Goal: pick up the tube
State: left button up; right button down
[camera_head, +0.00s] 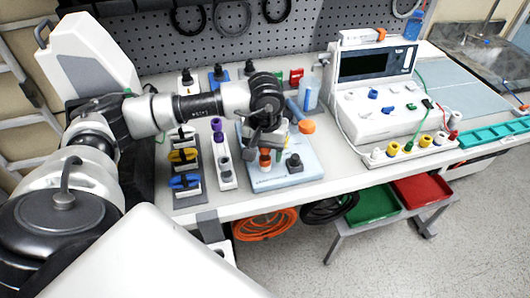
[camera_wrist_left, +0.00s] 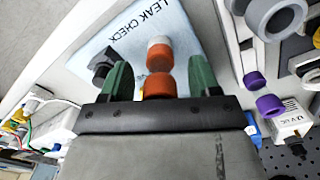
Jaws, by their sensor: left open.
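My left gripper (camera_head: 265,138) is over the pale blue plate (camera_head: 264,182) on the bench in the head view. In the left wrist view its green fingers stand apart on both sides (camera_wrist_left: 159,64). An orange piece with a white end (camera_wrist_left: 160,54) and a second orange piece (camera_wrist_left: 158,86) show between the fingers, with gaps at the sides. They look like parts of a tube, but the gripper hides how they join. In the head view an orange and white piece (camera_head: 265,158) shows just below the gripper. The plate reads "LEAK CHECK" in the wrist view (camera_wrist_left: 108,42). My right gripper is not in view.
A black fitting (camera_head: 294,163) stands on the plate. A white strip with purple-topped parts (camera_head: 217,124) is to the left, beside yellow and blue clips (camera_head: 184,182). An orange-capped item (camera_head: 307,126) is behind. A white pump console (camera_head: 380,95) stands right; open floor lies in front.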

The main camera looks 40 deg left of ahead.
pick_arm(q)
jog(key=c, duration=1)
jog(key=shift+r, duration=0.15)
